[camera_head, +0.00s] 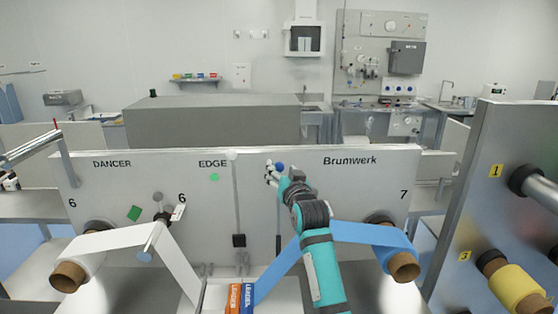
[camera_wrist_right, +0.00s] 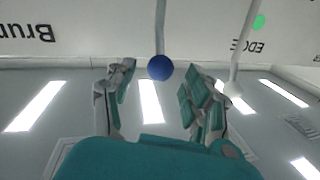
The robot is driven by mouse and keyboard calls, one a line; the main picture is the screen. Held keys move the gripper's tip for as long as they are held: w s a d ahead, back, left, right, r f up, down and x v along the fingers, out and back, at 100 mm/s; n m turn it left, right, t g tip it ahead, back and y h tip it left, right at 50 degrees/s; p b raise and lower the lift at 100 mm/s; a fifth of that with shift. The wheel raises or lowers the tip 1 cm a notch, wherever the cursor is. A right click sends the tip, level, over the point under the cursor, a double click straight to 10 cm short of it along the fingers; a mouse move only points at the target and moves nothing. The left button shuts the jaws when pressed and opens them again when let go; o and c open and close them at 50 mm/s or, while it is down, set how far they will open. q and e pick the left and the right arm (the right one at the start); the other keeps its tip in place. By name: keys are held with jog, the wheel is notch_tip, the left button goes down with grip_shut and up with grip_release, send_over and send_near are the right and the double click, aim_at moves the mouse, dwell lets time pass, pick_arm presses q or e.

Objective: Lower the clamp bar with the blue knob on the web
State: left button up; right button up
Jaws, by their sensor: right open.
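The blue knob (camera_head: 280,167) tops a thin upright clamp bar (camera_head: 278,225) in front of the grey machine panel. In the right wrist view the blue knob (camera_wrist_right: 160,67) hangs on its rod between the two spread fingers. My right gripper (camera_head: 271,175) is open beside the knob; contact cannot be told. It also shows in the wrist view (camera_wrist_right: 160,95) with nothing gripped. A white web (camera_head: 178,265) comes down from the left and a blue web (camera_head: 345,232) from the right, towards a small table (camera_head: 215,295). My left gripper is not in view.
A second bar with a white knob (camera_head: 232,155) stands just left of the blue one. Orange (camera_head: 234,298) and blue (camera_head: 247,298) labelled strips lie at the table. A metal panel (camera_head: 490,190) with rollers stands close on the right.

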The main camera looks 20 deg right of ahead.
jog(key=shift+w+d+p, duration=0.2)
jog(key=shift+w+p, duration=0.25)
jog(key=shift+w, duration=1.3)
grip_shut()
jog(key=shift+a, duration=0.1)
